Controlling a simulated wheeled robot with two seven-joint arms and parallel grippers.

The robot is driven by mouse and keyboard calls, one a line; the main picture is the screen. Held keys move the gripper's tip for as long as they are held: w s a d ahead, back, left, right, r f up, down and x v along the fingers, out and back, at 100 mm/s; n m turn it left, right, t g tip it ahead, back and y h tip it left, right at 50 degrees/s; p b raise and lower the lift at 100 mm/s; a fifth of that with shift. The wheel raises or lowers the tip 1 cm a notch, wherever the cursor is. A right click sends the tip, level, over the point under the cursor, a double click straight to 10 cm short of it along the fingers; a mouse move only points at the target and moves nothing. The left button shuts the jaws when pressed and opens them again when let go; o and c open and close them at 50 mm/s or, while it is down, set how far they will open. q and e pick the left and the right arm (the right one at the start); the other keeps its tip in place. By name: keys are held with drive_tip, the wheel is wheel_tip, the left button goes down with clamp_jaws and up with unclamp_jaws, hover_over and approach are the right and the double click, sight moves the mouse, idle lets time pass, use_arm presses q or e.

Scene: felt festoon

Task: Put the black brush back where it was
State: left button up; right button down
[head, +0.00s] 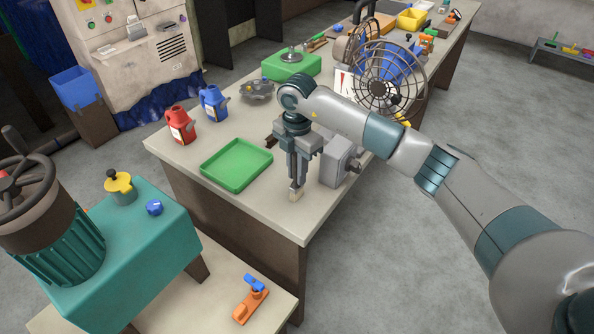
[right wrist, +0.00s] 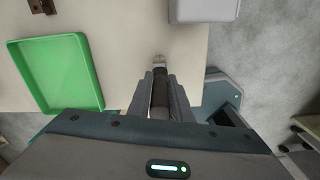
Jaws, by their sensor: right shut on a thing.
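My right gripper (head: 297,176) points down over the front part of the long table and is shut on the black brush (head: 296,194). Below the fingers the brush's pale bristle end and light ferrule show, pointing down close to the tabletop; I cannot tell if it touches. In the right wrist view the brush's dark handle (right wrist: 160,90) lies between the two fingers (right wrist: 160,100), with the ferrule beyond them. The place where the brush was before cannot be made out. My left gripper is not in view.
A green tray (head: 236,164) lies left of the gripper. A grey box-like device (head: 339,162) stands close on its right. Behind are a small brown object (head: 270,142), red (head: 180,125) and blue (head: 213,103) jugs, and a wire fan (head: 378,88). The table's front edge is near.

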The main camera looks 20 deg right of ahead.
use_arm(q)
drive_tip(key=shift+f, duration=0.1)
use_arm(e)
drive_tip(key=shift+f, duration=0.15)
drive_tip(key=c, duration=1.6)
unclamp_jaws()
